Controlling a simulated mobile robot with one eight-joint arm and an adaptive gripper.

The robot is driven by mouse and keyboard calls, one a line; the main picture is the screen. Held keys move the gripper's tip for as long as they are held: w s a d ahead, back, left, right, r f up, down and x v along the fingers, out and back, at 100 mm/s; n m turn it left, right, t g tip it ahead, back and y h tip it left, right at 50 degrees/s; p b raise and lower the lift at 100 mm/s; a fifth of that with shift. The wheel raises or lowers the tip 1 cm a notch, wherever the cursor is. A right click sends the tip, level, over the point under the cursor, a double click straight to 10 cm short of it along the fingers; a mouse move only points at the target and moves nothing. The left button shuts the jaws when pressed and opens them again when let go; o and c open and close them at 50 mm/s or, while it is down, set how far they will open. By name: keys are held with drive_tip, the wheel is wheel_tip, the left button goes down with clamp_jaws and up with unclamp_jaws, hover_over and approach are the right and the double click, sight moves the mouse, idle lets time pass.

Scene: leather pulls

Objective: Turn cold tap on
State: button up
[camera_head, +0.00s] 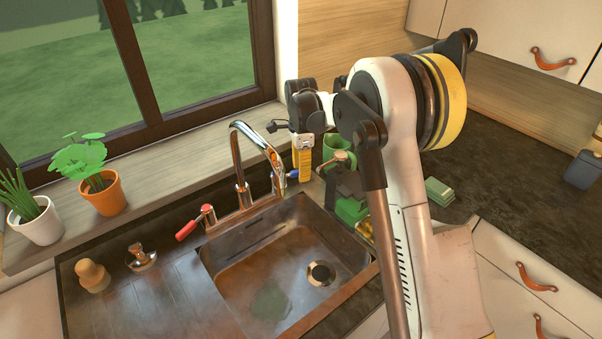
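The chrome tap (240,158) stands behind the sink, with its spout arched over the basin. Its cold handle has a blue end (292,174), partly visible to the right of the tap base. The red hot handle (190,228) is on the left side and points to the lower left. My gripper (303,174) hangs down right beside the blue end, from the yellow and white end of my arm. Its fingertips are too small and hidden to make out. I cannot tell whether it touches the cold handle. No running water is visible at the spout.
The sink basin (235,262) lies in front of the tap. A green mug (337,141) and other green items crowd the area right of my gripper. Potted plants (104,192) stand on the windowsill. Dark counter (510,165) is mostly clear at right.

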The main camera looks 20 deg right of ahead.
clamp_jaws()
drive_tip(key=shift+s, duration=0.1)
idle(0.3)
drive_tip(key=shift+s+a+f+m, duration=0.1)
drive_tip(key=shift+s+a+m, duration=0.15)
drive_tip(key=shift+s+m, duration=0.75)
drive_tip(key=shift+s+a+r+m, duration=0.1)
drive_tip(key=shift+s+a+m, duration=0.3)
drive_tip(key=shift+m, duration=1)
drive_tip(key=shift+s+a+f+m, duration=0.1)
drive_tip(key=shift+s+m, duration=0.75)
drive_tip(key=shift+m, duration=0.35)
